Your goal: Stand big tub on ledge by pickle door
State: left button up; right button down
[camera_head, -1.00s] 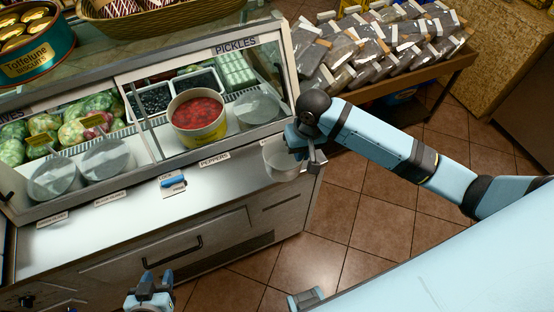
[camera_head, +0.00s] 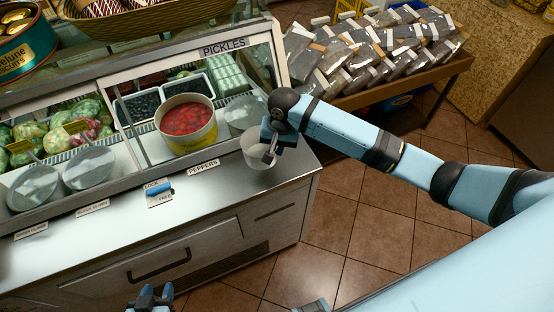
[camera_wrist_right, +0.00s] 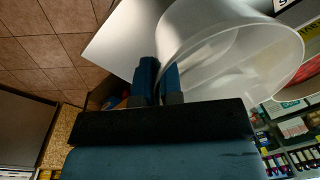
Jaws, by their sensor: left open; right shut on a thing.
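A translucent white plastic tub (camera_head: 258,152) is held over the right end of the white ledge (camera_head: 215,183); I cannot tell whether its base touches the ledge. My right gripper (camera_head: 270,154) is shut on the tub's wall. In the right wrist view the tub (camera_wrist_right: 235,50) fills the upper right, and the gripper (camera_wrist_right: 159,80) has its blue fingers on either side of the wall. The tub looks empty. The pickle door (camera_head: 248,75) is the glass pane under the PICKLES sign, behind the tub. My left gripper (camera_head: 153,298) is open and empty at the bottom edge.
Inside the case stand a tub of red peppers (camera_head: 187,122), black trays and a round clear lid (camera_head: 243,113). A blue item on a card (camera_head: 160,190) lies on the ledge. A table of wrapped packs (camera_head: 370,50) stands behind right.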

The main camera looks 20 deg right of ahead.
notch_tip(320, 180, down, 2)
jog(key=shift+f, duration=0.25)
notch_tip(320, 180, down, 3)
jog(key=shift+f, duration=0.5)
jog(key=shift+f, duration=0.1)
jog(key=c, duration=1.3)
grip_release()
